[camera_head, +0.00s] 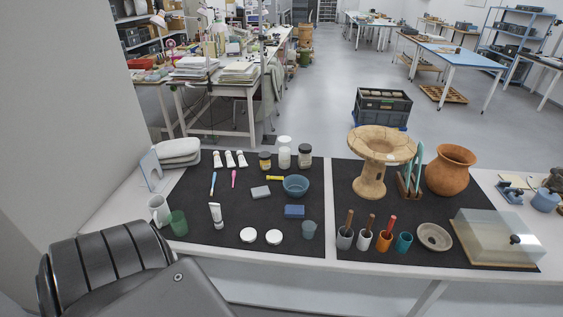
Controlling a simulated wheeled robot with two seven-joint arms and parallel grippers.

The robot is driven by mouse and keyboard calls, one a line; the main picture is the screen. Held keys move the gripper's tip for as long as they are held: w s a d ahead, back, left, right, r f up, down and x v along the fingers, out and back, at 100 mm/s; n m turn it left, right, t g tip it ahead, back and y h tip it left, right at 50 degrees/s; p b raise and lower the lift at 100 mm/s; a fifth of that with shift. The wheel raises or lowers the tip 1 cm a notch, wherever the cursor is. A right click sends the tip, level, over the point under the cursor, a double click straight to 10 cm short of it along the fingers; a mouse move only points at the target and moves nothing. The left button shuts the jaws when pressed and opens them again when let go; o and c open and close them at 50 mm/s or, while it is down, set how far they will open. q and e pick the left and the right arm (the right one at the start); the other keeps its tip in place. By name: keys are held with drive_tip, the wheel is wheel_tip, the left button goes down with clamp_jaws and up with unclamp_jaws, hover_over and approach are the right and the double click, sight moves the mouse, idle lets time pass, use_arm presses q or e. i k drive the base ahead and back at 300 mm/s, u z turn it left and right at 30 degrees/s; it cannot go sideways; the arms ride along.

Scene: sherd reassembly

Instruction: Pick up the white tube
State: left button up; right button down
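A white tube (216,215) stands on the left dark mat, near its front left part, beside a green cup. Three more small white tubes (229,159) stand in a row at the back of the same mat. I cannot tell from the picture which of them the task names. Neither of my grippers is in view, and nothing is seen touching any tube.
The green cup (178,222) and a white mug (158,210) stand left of the front tube. Two white lids (248,235) lie to its right. A blue bowl (296,185), blue block (294,211) and jars (284,158) stand farther right. Bare mat surrounds the front tube's right side.

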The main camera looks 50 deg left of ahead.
sight(216, 208)
drive_tip(key=z, duration=0.25)
drive_tip(key=i, duration=1.25)
drive_tip(key=u, duration=2.45)
